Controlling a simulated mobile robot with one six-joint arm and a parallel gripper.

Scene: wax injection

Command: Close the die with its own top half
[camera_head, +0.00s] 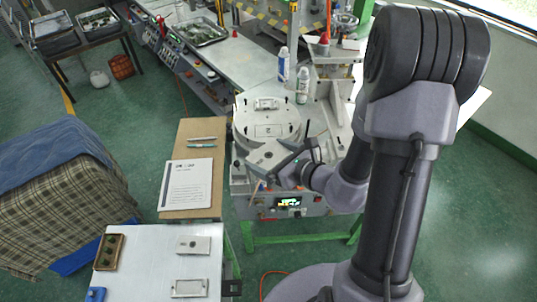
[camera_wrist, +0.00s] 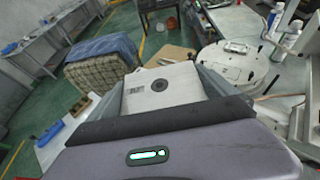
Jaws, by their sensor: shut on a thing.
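My gripper (camera_head: 268,167) is shut on a flat silver die half (camera_head: 264,155), held over the front edge of the machine. In the wrist view this die half (camera_wrist: 162,82) lies between the two fingers; a dark round hole and a small marked patch show on its face. The held half is apart from both.
A white table (camera_head: 150,262) at lower left bears two more die pieces (camera_head: 193,244) (camera_head: 189,288) and a brown tray (camera_head: 108,252). A brown board (camera_head: 198,140) holds a paper and pens. Bottles (camera_head: 283,64) (camera_head: 302,84) stand behind the round plate, which has upright dark pins.

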